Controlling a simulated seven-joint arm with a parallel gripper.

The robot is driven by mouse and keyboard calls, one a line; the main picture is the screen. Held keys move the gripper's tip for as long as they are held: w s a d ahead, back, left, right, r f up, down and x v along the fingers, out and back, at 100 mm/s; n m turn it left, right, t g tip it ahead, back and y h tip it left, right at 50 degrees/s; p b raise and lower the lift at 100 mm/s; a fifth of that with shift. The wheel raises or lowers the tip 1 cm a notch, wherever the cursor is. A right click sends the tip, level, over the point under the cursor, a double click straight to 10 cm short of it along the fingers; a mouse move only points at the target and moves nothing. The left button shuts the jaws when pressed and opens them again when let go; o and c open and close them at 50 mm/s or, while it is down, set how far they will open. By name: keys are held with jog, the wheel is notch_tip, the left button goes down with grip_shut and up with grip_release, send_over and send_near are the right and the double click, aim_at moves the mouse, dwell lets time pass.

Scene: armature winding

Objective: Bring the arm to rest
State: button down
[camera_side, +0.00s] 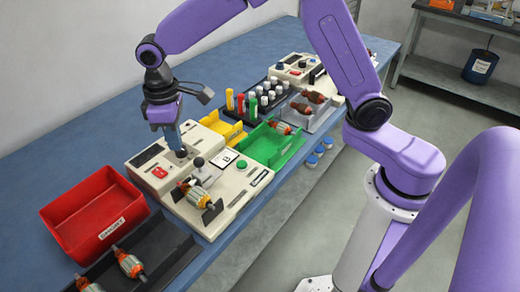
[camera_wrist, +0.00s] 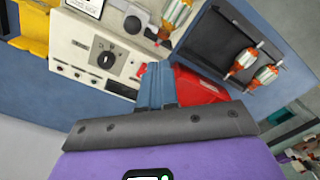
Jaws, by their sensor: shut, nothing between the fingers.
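My gripper (camera_side: 180,152) points down over the back part of the cream winding machine (camera_side: 170,185), and its blue fingers are shut with nothing between them. I cannot tell how far the fingertips are above the machine. In the wrist view the closed fingers (camera_wrist: 156,72) stand in front of the machine (camera_wrist: 80,42) and a red bin (camera_wrist: 200,87). An armature (camera_side: 200,195) with orange windings sits in the machine's holder, apart from my gripper.
The red bin (camera_side: 95,215) and a black tray (camera_side: 165,252) with armatures lie at the near left. Green (camera_side: 265,148) and yellow (camera_side: 222,128) bins, a rack of coloured and white-topped cylinders (camera_side: 262,98) and a second machine (camera_side: 297,68) stand behind. The blue bench (camera_side: 60,150) is clear along the wall.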

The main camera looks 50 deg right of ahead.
jog(key=s+d+r+n, duration=0.1)
jog(key=s+d, duration=0.4)
jog(key=s, duration=0.4)
jog(key=s+d+r+n, duration=0.1)
jog(key=s+d+n, duration=0.1)
jog(key=s+d, duration=0.4)
jog(key=s+d+r+n, duration=0.1)
jog(key=s+d, duration=0.5)
jog(key=s, duration=0.7)
jog(key=shift+s+d+n, duration=0.25)
jog(key=shift+n, duration=0.05)
